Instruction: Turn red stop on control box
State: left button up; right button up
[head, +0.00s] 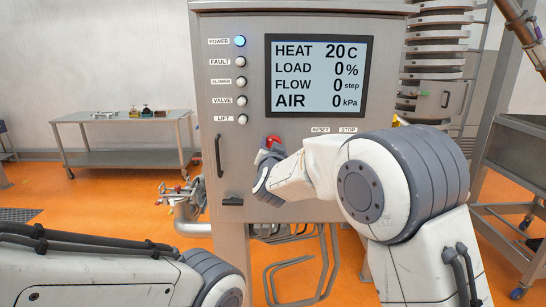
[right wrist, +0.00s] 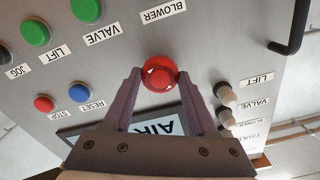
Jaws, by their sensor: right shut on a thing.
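The control box (head: 235,100) is a grey metal cabinet in the middle of the head view. Its round red stop knob (head: 273,139) shows below the screen, partly covered by my right gripper (head: 266,152). In the right wrist view the red knob (right wrist: 159,73) sits between the two purple-grey fingertips of my right gripper (right wrist: 158,82), which is shut on it from both sides. The knob's face is visible. My left arm lies at the bottom left of the head view; its gripper is out of sight.
A smaller red STOP button (right wrist: 45,104), a blue RESET button (right wrist: 79,93) and several green buttons sit near the knob. A screen (head: 318,75) and the lit blue POWER lamp (head: 239,41) are above. A grey table (head: 125,118) stands behind left.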

jog(key=shift+m+b, duration=0.3)
jog(key=shift+m, duration=0.1)
jog(key=shift+r, duration=0.1)
jog(key=o, duration=1.4)
jog(key=s+b, duration=0.3)
jog(key=s, duration=0.7)
jog(key=shift+s+b, duration=0.2)
jog(key=shift+b, duration=0.2)
